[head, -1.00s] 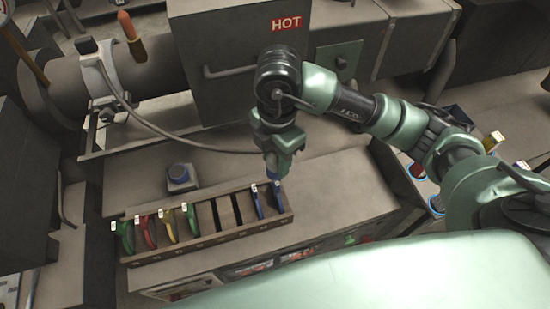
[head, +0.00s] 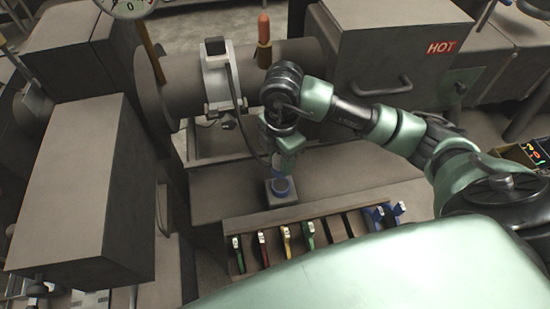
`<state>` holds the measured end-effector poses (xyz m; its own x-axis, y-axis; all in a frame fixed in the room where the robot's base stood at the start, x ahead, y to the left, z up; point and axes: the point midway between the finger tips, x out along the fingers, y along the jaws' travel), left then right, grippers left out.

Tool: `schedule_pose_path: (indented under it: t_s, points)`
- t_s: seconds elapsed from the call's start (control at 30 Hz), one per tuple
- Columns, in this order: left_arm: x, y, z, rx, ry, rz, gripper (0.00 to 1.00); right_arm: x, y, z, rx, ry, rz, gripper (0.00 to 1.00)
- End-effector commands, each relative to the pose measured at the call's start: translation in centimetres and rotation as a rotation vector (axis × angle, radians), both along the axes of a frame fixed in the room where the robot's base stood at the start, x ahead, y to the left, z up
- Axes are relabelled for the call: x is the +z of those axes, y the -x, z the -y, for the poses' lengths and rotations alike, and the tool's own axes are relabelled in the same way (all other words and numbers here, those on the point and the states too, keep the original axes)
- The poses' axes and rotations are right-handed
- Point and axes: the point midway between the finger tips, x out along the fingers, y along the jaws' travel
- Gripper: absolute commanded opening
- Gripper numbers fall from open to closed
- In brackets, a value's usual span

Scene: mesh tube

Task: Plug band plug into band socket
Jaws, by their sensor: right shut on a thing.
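The plug is mostly hidden by the fingers. A dark cable (head: 246,151) runs from the pale band (head: 218,78) around the barrel to the gripper. My left gripper is not in view.
A rack with several coloured clips (head: 309,236) stands in front of the socket. The grey barrel (head: 185,84) lies behind, with an orange-tipped post (head: 264,30). A grey box marked HOT (head: 390,50) stands at the back right. A large grey cabinet (head: 80,190) is at left.

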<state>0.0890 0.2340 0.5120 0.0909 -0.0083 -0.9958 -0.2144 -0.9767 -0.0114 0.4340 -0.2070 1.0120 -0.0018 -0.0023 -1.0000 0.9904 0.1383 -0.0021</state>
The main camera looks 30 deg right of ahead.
Motion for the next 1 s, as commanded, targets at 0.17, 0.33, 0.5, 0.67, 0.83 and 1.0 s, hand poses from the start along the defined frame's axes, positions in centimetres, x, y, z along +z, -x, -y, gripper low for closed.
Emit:
schedule_pose_path:
  t_s: [0.17, 0.33, 0.5, 0.67, 0.83, 1.0]
  points:
    - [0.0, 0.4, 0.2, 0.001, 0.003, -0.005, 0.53, 0.0, 0.0, 0.0, 0.000, 0.000, 0.000, 0.03]
    - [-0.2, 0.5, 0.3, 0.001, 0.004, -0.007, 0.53, -0.2, 0.0, 0.0, 0.001, 0.000, 0.000, 0.03]
    - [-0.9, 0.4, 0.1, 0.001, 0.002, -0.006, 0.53, -1.0, 0.0, 0.0, 0.001, 0.000, 0.000, 0.03]
    - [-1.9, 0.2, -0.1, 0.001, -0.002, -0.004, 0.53, -2.4, 0.0, 0.0, 0.000, 0.001, 0.000, 0.03]
    - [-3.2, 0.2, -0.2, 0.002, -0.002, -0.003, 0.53, -4.1, 0.1, 0.0, 0.001, 0.001, -0.001, 0.03]
    - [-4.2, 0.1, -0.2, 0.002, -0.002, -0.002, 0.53, -5.4, 0.1, 0.0, 0.002, 0.000, -0.001, 0.03]
